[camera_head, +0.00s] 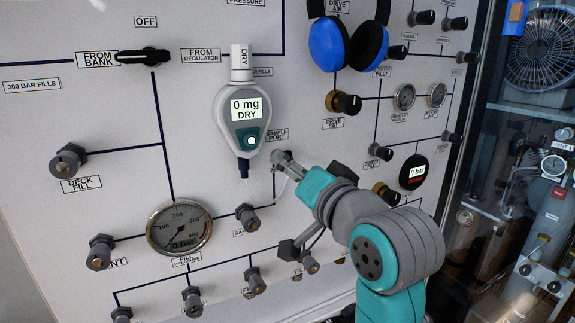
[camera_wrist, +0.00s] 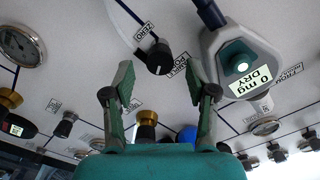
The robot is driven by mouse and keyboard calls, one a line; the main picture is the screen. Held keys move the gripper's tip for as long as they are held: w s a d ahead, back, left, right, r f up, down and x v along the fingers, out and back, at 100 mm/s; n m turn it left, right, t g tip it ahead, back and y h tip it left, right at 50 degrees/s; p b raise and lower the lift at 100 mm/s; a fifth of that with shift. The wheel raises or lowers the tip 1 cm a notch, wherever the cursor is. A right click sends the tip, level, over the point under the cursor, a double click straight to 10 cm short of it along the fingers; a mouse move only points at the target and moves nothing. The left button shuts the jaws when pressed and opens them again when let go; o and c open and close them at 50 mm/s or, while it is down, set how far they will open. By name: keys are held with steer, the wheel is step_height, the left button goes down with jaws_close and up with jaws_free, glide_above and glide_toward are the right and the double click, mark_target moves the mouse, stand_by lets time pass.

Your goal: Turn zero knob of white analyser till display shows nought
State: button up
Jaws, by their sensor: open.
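A grey and white handheld analyser (camera_head: 241,118) hangs on the panel; its display reads "0 mg DRY". It also shows at the right of the wrist view (camera_wrist: 215,42), its display tilted. A black knob with a pale pointer (camera_wrist: 160,57) is on the panel in the wrist view, beside a "PORT" label and near a label that seems to read "ZERO" (camera_wrist: 143,30). My gripper (camera_wrist: 162,88) is open and empty. The knob lies ahead, between the fingertip lines, apparently untouched. In the head view my gripper (camera_head: 287,168) is below and right of the analyser, hiding the knob.
Blue headphones (camera_head: 328,45) hang above right of the analyser. A round gauge (camera_head: 179,228) is at lower left, with several knobs and valves around it. A black selector handle (camera_head: 145,56) is at upper left. A glazed cabinet with a fan (camera_head: 541,48) stands right.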

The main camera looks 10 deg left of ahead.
steer(key=v, duration=0.9)
steer(key=shift+w, duration=0.1)
steer(key=w+a+n, duration=0.1)
steer(key=w+a, duration=0.1)
steer(key=w, duration=0.1)
steer(key=w+a+n, duration=0.2)
steer(key=w, duration=0.2)
steer(key=w+a+n, duration=0.2)
steer(key=w+a, duration=0.1)
steer(key=shift+w+h, duration=0.2)
steer(key=shift+h, duration=0.2)
jaws_close()
